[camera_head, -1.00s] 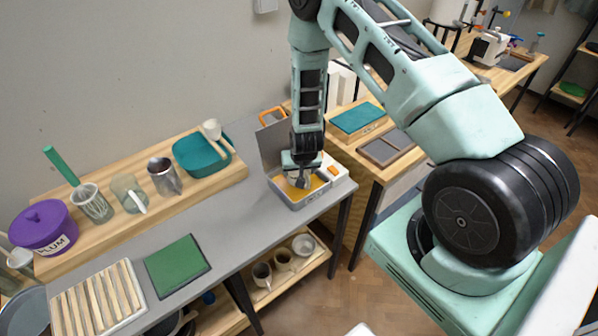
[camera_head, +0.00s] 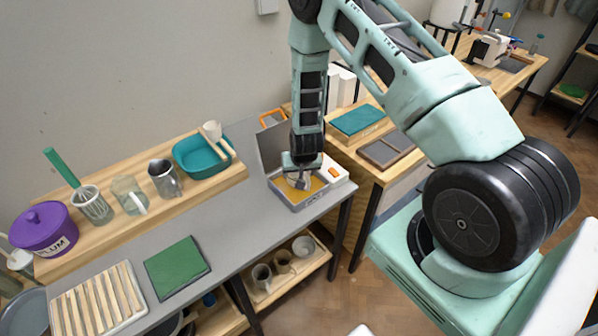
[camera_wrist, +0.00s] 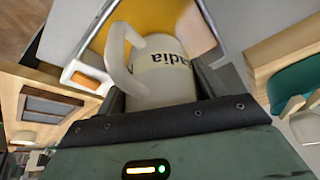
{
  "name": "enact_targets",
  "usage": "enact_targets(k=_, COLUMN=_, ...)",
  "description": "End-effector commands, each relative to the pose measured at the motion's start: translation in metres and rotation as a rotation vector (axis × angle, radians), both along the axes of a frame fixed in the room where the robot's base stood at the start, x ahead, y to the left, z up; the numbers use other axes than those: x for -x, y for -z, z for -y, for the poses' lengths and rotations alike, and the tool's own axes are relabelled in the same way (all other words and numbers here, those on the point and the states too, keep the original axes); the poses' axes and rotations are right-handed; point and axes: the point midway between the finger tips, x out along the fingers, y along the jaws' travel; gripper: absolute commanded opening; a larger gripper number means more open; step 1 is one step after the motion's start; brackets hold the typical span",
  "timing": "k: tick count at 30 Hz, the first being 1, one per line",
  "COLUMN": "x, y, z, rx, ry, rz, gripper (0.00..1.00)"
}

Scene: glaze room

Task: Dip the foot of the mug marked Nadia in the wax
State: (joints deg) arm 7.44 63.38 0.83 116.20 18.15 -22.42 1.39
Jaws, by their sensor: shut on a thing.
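My gripper (camera_head: 299,180) points down over the wax pan (camera_head: 318,191), a grey box holding yellow wax at the far right end of the grey table. In the wrist view the gripper (camera_wrist: 160,98) is shut on a pale mug (camera_wrist: 163,72) with its handle at the left and dark letters reading "adia" on its side. The yellow wax (camera_wrist: 190,25) lies just beyond the mug. The mug's foot faces the wax and is hidden, so I cannot tell whether it touches it. In the head view my gripper mostly covers the mug.
A raised lid (camera_head: 270,143) stands behind the pan. A green mat (camera_head: 177,267), a slatted rack (camera_head: 98,300) and a shelf with a purple pot (camera_head: 44,228), jugs and a teal basin (camera_head: 195,158) are to the left. Several mugs stand below. The table's middle is clear.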

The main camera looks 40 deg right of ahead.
Motion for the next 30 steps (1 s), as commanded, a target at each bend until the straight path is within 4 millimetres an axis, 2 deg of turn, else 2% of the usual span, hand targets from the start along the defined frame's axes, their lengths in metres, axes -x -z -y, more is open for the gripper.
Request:
enact_targets(k=8, x=0.0, y=-0.008, z=0.0, rx=0.001, ry=0.0, rz=0.002, gripper=0.39)
enact_targets(k=24, x=-0.001, y=-0.06, z=0.0, rx=0.0, ry=0.0, rz=0.001, gripper=0.39)
enact_targets(k=30, x=0.0, y=-0.071, z=0.0, rx=0.0, ry=0.0, rz=0.001, gripper=0.39)
